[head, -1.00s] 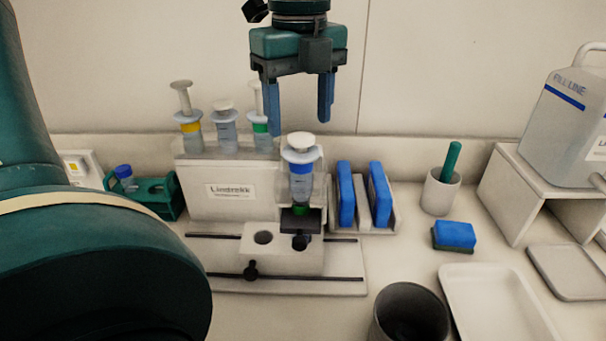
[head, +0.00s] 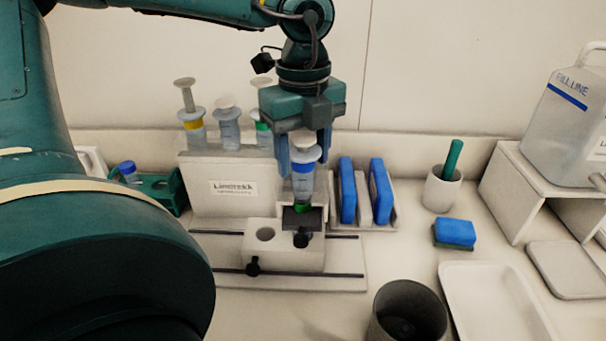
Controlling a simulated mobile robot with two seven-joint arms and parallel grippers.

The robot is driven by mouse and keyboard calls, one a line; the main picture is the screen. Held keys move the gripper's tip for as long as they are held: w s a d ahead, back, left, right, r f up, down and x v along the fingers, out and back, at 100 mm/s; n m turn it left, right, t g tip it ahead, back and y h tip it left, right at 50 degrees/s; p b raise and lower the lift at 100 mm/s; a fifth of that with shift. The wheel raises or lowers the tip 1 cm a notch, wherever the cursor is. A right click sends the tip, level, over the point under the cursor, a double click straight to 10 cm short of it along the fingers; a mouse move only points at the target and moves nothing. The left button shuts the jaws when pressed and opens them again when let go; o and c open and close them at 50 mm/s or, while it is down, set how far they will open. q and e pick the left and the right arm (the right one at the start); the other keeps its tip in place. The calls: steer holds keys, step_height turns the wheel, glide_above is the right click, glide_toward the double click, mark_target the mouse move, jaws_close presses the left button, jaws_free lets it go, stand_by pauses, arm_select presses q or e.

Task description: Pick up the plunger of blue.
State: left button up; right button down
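The syringe with the blue band (head: 303,170) stands upright in the holder block on the rail stand. Its white plunger top (head: 302,139) shows just below the gripper body. My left gripper (head: 304,153) points down over it from above and behind. Its blue fingers are apart, one on each side of the plunger in the picture. I cannot tell whether they touch it. The lower parts of the fingers are partly hidden by the syringe. My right gripper is not in view.
A white rack (head: 232,189) behind holds several syringes, including a yellow-banded one (head: 193,126). Blue sponges (head: 379,192) stand in a holder to the right. A dark cup (head: 408,312) and a white tray (head: 497,300) are in front. My arm covers the left side.

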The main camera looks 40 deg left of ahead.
arm_select(q)
steer(key=c, duration=0.5)
steer(key=shift+r, duration=0.1)
